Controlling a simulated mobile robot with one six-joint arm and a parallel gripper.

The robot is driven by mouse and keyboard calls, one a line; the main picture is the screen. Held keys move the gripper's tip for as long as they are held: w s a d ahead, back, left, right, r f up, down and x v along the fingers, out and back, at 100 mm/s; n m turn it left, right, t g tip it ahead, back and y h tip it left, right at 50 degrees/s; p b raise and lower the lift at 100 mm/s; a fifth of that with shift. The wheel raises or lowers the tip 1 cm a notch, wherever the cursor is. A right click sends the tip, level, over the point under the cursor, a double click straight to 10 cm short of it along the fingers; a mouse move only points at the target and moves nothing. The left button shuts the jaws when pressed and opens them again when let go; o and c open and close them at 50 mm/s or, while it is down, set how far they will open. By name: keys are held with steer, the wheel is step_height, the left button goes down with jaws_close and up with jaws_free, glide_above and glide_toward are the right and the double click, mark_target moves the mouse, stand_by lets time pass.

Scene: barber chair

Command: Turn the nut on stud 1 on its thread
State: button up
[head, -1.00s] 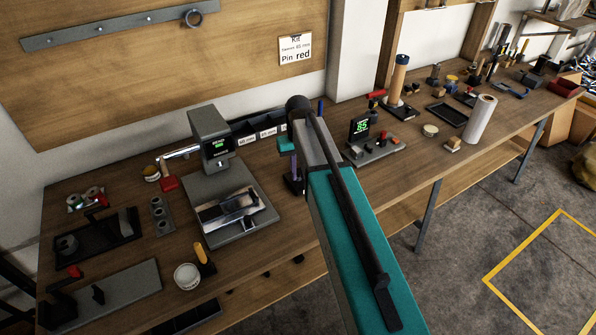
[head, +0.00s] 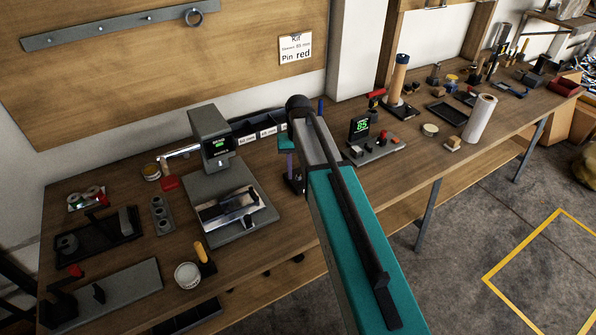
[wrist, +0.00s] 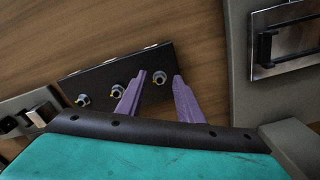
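A dark plate (wrist: 132,72) with three studs lies on the bench in the wrist view. Each stud carries a small metal nut: one at the left (wrist: 83,100), one in the middle (wrist: 117,91) and one at the right (wrist: 160,77). I see no numbers on the studs, so I cannot tell which is stud 1. My gripper (wrist: 160,75) is open, with its two purple fingers on either side of the right nut and a gap visible on both sides. In the head view my gripper (head: 290,167) points down at the bench, and my arm hides most of the plate.
Left of my gripper in the head view stands a grey machine (head: 211,133) with a green display. To the right is a small stand (head: 359,128) with a green readout.

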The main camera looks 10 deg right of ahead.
mark_target(299, 176)
steer(key=shift+r, duration=0.1)
stand_by(0.3)
step_height(299, 176, up, 14)
steer(key=b, duration=0.2)
steer(key=shift+f, duration=0.2)
stand_by(0.5)
steer(key=shift+d, duration=0.1)
